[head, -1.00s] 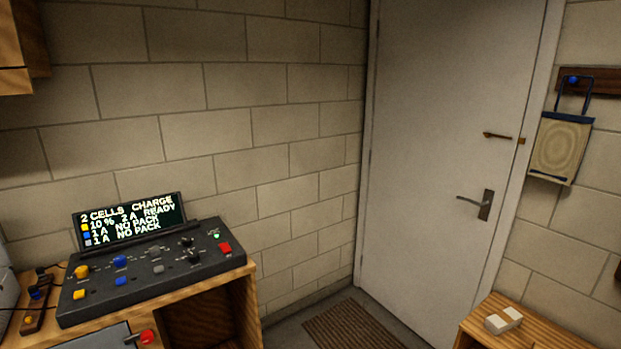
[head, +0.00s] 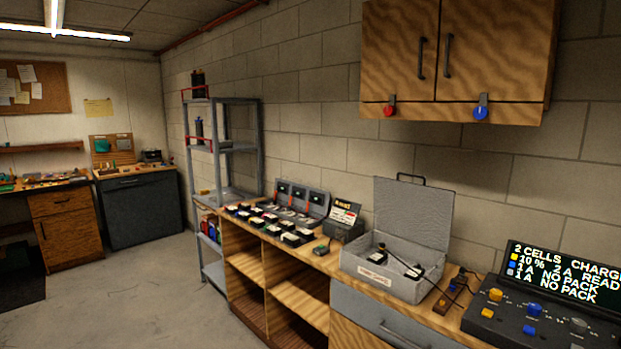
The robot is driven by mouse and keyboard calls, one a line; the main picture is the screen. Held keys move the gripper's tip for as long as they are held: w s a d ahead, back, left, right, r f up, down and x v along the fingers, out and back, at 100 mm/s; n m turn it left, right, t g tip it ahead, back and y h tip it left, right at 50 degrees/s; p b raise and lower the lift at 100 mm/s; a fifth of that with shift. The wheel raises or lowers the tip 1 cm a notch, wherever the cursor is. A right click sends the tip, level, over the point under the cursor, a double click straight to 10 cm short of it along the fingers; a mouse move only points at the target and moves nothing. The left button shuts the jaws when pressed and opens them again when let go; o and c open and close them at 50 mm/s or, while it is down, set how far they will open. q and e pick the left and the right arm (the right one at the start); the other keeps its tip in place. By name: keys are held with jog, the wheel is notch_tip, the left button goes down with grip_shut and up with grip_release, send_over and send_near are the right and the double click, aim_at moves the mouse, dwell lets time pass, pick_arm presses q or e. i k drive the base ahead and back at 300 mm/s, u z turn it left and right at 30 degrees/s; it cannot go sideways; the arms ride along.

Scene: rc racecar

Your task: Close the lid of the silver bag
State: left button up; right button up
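The silver bag (head: 366,281) looks like a grey box on the wooden counter, right of the middle in the head view. Its lid (head: 412,214) stands open, raised nearly upright at the back, with a dark handle on its top edge. Dark packs with white labels and leads lie inside, and a lead seems to run out at the right side. A small label is on its front. Neither of my grippers shows in the head view.
The charger panel (head: 548,318) with its lit screen stands right of the bag. Several battery packs (head: 268,222) and chargers line the counter to the left. A wooden cabinet (head: 455,60) hangs above. A metal shelf (head: 222,150) stands farther back. Open floor (head: 130,295) lies at left.

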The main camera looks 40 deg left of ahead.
aim_at(422, 215)
jog(key=u, duration=2.55)
jog(key=i, duration=2)
jog(key=z, duration=3.35)
